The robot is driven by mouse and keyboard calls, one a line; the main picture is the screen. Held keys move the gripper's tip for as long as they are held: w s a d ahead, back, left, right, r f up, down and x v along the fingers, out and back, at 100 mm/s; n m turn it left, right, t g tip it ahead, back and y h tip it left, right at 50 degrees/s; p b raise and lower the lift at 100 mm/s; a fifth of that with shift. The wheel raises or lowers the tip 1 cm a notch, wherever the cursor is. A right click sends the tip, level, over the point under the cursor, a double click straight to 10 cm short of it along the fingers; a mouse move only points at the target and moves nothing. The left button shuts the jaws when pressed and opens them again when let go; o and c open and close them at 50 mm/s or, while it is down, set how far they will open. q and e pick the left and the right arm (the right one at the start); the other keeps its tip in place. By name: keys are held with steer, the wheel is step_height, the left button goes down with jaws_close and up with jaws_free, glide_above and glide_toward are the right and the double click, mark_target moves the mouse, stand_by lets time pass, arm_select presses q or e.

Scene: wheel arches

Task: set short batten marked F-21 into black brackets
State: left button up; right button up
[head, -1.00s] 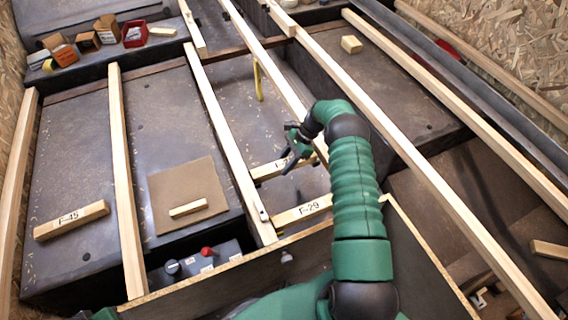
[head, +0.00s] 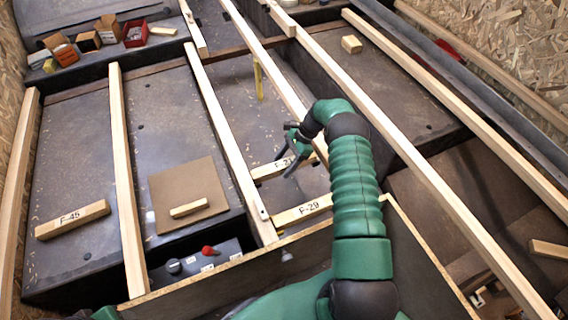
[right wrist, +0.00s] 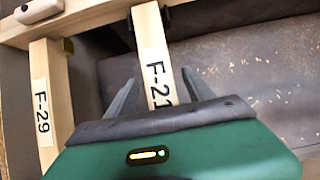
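The short batten marked F-21 (head: 268,171) lies crosswise between two long beams. In the right wrist view the F-21 batten (right wrist: 152,50) runs up to a long beam, with a dark bracket (right wrist: 131,22) beside its end. Whether it is fully seated I cannot tell. My right gripper (head: 284,164) is over this batten. In the right wrist view the right gripper's fingers (right wrist: 160,85) stand on both sides of the batten, apart, with gaps showing. My left gripper is not in view.
The batten marked F-29 (head: 302,210) lies nearer, parallel to F-21. The F-45 batten (head: 72,219) lies at the left, and a small unmarked piece (head: 189,208) rests on a brown board (head: 170,180). A yellow strap (head: 258,80) stands beyond F-21. Long beams divide the area.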

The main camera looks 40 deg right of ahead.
steer(key=p+v, duration=0.5)
steer(key=v, duration=1.1)
steer(key=shift+d+r, duration=0.2)
steer(key=shift+r, duration=0.1)
steer(key=a+r+n+g+h, duration=0.1)
steer(key=a+r+n+h, duration=0.3)
steer(key=a, duration=0.6)
steer(key=a+r+n, duration=0.3)
steer(key=a+n, duration=0.3)
steer(key=a, duration=0.3)
steer(key=s+a+r+n+t+h, duration=0.1)
steer(key=s+a+n+t+h, duration=0.1)
steer(key=s+a+n, duration=1.2)
step_height(320, 180, up, 30)
steer(key=m+p, duration=0.2)
steer(key=p, duration=2.7)
steer(key=shift+s+a+p, duration=0.2)
steer(key=shift+s+p, duration=0.1)
steer(key=shift+s, duration=0.2)
